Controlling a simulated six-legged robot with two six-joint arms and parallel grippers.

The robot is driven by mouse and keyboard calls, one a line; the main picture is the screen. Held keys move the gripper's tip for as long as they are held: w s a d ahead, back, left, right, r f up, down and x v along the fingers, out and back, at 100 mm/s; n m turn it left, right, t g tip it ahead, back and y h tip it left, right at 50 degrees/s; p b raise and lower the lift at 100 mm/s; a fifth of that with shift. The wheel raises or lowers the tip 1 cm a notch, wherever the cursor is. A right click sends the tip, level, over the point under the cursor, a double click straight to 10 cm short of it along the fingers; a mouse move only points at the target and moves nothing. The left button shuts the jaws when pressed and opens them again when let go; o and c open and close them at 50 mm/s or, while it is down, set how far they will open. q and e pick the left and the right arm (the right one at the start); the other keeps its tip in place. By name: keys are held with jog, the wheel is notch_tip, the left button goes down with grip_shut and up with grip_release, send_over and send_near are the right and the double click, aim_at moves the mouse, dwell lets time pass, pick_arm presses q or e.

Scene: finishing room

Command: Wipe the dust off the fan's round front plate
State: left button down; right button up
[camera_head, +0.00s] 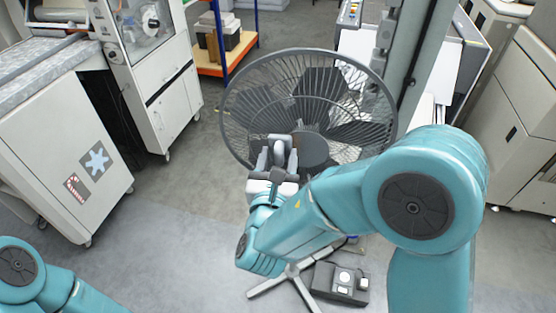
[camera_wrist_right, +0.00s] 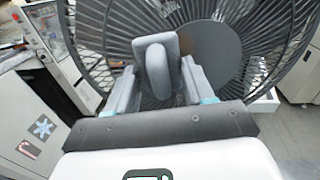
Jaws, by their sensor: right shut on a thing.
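The fan (camera_head: 352,92) stands upright in the head view, with a dark wire guard and a round grey front plate (camera_head: 315,152). The plate also shows in the right wrist view (camera_wrist_right: 212,48), partly hidden behind the held tool. My right gripper (camera_head: 276,160) is shut on a grey tool with a rounded, loop-like handle (camera_wrist_right: 157,68). The tool is in front of the guard, just left of the plate in the head view. I cannot tell whether it touches the fan. My left gripper is out of view.
A control box (camera_head: 341,282) lies on the floor by the fan's stand legs (camera_head: 268,284). White cabinets (camera_head: 60,150) stand at the left, and pale cabinets (camera_head: 515,110) at the right. A blue-orange shelf (camera_head: 225,50) is behind. Floor left of the fan is clear.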

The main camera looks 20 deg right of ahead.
jog(key=shift+w+d, duration=0.15)
jog(key=shift+w, duration=0.25)
jog(key=shift+d, duration=0.1)
